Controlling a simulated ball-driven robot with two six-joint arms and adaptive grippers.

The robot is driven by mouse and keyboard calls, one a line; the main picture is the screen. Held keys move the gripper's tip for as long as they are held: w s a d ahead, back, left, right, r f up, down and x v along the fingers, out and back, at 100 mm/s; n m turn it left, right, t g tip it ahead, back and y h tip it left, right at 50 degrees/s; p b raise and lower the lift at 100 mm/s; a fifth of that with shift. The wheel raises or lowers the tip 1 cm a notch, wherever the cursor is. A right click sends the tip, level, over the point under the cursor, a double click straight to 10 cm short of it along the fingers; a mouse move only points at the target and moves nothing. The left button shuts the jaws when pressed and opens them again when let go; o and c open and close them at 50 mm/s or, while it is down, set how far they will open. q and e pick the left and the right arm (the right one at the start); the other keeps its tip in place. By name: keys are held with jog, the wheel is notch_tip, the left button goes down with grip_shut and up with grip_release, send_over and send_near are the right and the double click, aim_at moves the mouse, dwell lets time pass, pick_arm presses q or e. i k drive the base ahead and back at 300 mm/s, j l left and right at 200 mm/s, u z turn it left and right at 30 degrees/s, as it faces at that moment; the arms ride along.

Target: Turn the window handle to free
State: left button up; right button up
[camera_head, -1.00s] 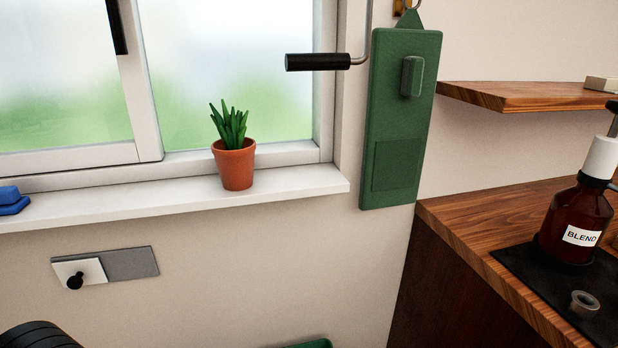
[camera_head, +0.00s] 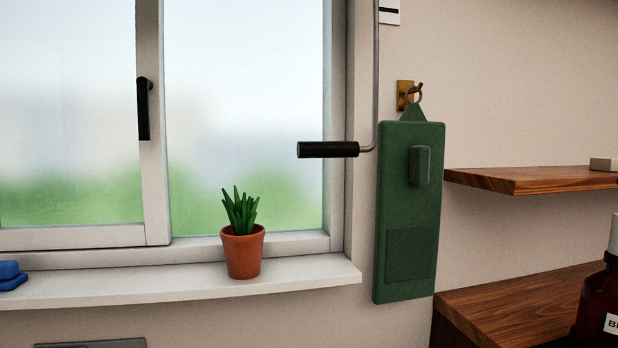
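The window handle (camera_head: 143,108) is a black lever on the white upright of the sash (camera_head: 153,190), left of the picture's middle. It hangs straight down from its pivot at the top. A second black grip (camera_head: 328,150) sits sideways on a thin grey crank rod (camera_head: 375,80) at the right side of the window frame. Neither of my grippers shows in the head view, and nothing touches the window handle.
A potted plant (camera_head: 243,248) stands on the white sill (camera_head: 180,283), below and right of the handle. A green board (camera_head: 408,215) hangs on the wall. Wooden shelves (camera_head: 530,180) and a brown bottle (camera_head: 597,300) are at right.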

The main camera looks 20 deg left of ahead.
aim_at(144, 85)
jog(key=l+u, duration=0.2)
jog(key=u, duration=0.9)
